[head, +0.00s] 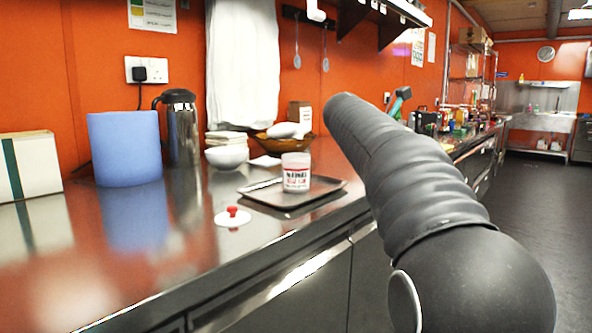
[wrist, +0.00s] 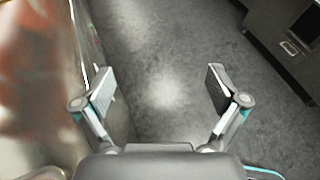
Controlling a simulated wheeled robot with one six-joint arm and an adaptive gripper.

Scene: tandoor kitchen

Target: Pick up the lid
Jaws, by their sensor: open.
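The lid (head: 232,217) is a white disc with a red knob. In the head view it lies flat on the shiny counter, in front of a dark tray (head: 268,207) and to its left. A white jar with printed lettering (head: 296,172) stands upright on the tray. My gripper (wrist: 162,88) shows in the wrist view with its two fingers spread wide and nothing between them. It hangs over grey floor beside the counter edge. The lid is not in the wrist view, and my gripper's fingers do not show in the head view.
A blue cylinder (head: 125,148) and a dark metal jug (head: 180,127) stand at the counter's back left. White bowls (head: 227,157) and a brown basket (head: 268,143) stand behind the tray. The counter (head: 165,235) left of the lid is bare.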

